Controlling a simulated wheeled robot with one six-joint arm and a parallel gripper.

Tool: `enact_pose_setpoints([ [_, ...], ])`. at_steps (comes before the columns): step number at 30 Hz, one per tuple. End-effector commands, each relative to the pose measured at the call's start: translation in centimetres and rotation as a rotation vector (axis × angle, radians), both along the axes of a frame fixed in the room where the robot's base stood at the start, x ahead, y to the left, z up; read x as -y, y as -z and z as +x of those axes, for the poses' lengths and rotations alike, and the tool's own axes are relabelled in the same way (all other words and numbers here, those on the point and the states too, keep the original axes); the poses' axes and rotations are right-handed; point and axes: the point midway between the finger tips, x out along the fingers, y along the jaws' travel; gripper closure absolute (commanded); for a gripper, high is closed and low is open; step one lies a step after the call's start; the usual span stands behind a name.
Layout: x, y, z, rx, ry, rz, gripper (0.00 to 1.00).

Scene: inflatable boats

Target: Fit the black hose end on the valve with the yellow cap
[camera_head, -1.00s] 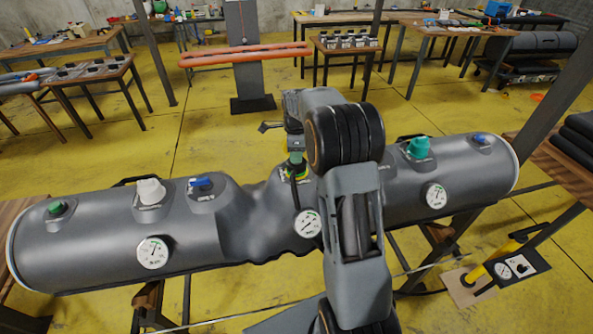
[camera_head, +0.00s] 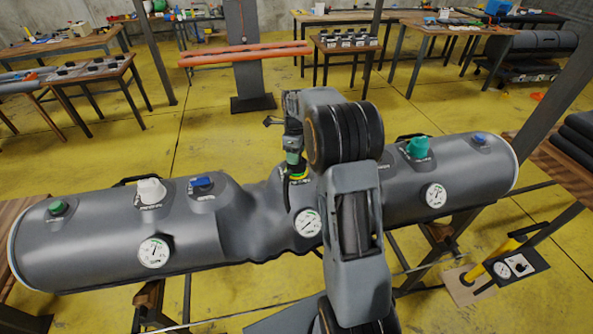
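The grey inflatable tube (camera_head: 100,242) lies across the view, sagging in its middle. A small yellow part (camera_head: 299,178), probably the yellow cap, shows at the tube's middle, partly covered by a black part in front of it. My gripper (camera_head: 293,142) points down over this spot, with a dark green part at its lower end. A black piece just below it may be the hose end, but I cannot tell whether it touches the valve. My fingers are too small and dark to show whether they are shut on anything.
A white cap (camera_head: 151,191), a blue cap (camera_head: 201,183) and a green cap (camera_head: 56,208) stand left on the tube. A teal cap (camera_head: 417,147) and another blue cap (camera_head: 480,138) stand right. Gauges (camera_head: 153,251) face me. A yellow pump (camera_head: 502,262) stands at right.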

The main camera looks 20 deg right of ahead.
Motion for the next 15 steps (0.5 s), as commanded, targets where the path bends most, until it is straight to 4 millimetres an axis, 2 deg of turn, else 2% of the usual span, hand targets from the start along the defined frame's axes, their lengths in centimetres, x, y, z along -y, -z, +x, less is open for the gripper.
enact_pose_setpoints([
  [1, 0.0, 0.0, 0.0, 0.001, 0.0, 0.0, 0.43],
  [3, 0.0, -0.1, 0.0, 0.001, -0.001, 0.0, 0.36],
  [11, 0.0, -0.2, 0.1, 0.003, -0.001, -0.001, 0.36],
  [15, 0.0, -1.3, 0.1, 0.006, -0.001, -0.001, 0.36],
])
